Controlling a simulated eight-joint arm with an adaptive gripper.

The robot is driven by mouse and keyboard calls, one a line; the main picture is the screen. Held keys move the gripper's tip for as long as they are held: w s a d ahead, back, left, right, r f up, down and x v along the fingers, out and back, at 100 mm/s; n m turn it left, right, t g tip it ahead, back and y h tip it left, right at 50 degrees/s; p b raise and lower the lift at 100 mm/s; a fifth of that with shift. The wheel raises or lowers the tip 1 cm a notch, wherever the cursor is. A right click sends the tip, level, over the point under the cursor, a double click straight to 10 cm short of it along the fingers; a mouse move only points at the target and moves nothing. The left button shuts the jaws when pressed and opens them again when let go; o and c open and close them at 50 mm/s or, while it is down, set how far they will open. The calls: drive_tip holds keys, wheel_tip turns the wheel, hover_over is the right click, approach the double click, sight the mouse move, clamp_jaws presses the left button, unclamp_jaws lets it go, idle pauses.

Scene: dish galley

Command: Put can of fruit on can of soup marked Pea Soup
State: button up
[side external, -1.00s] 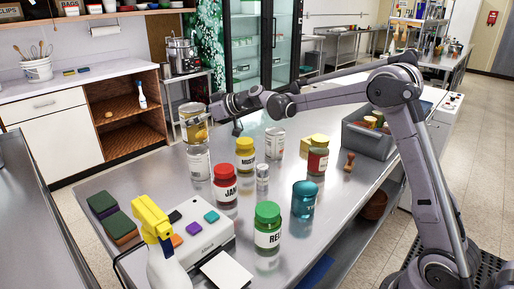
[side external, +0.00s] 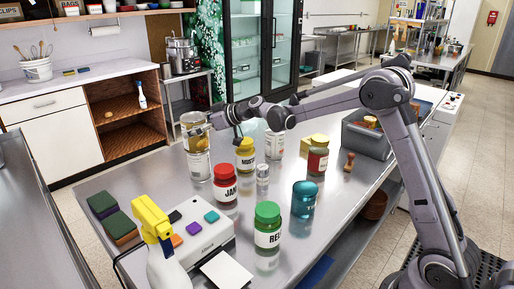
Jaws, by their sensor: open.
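A can with a gold-orange label (side external: 193,131), which looks like the can of fruit, sits upright on or just above a white-labelled can (side external: 199,166) at the table's far left. The two look roughly in line and I see no clear gap between them. The lower can's print is too small to read, so I cannot confirm Pea Soup. My gripper (side external: 205,128) is open at the right side of the upper can, its fingers partly hidden around it. Another white-labelled can (side external: 274,144) stands further right on the table.
A red-lidded jam jar (side external: 225,184) and yellow-lidded mustard jar (side external: 245,155) stand close to the right of the cans. Further off are a green-lidded jar (side external: 267,226), a teal jar (side external: 304,200), a grey bin (side external: 365,138) and a spray bottle (side external: 160,245). The table's left middle is clear.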

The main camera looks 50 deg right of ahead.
drive_tip(key=shift+r, duration=0.1)
drive_tip(key=shift+s+d+r, duration=0.15)
drive_tip(key=shift+s, duration=0.1)
drive_tip(key=v, duration=1.1)
drive_tip(key=s+a+f+m+g+h, duration=0.1)
drive_tip(key=s+a+g, duration=0.15)
drive_tip(key=s, duration=0.55)
drive_tip(key=s+a+f+m+g+h, duration=0.1)
drive_tip(key=s+a, duration=0.3)
drive_tip(key=s, duration=0.4)
drive_tip(key=s+f+m+g+h, duration=0.1)
drive_tip(key=s+f+h, duration=0.1)
drive_tip(key=s, duration=0.6)
drive_tip(key=s+d+f+m+h, duration=0.1)
drive_tip(key=s+f+m+h, duration=0.1)
drive_tip(key=s+f, duration=0.3)
drive_tip(key=s, duration=0.3)
drive_tip(key=shift+d+f+g, duration=0.25)
drive_tip(key=shift+f+g, duration=0.05)
drive_tip(key=shift+g, duration=0.05)
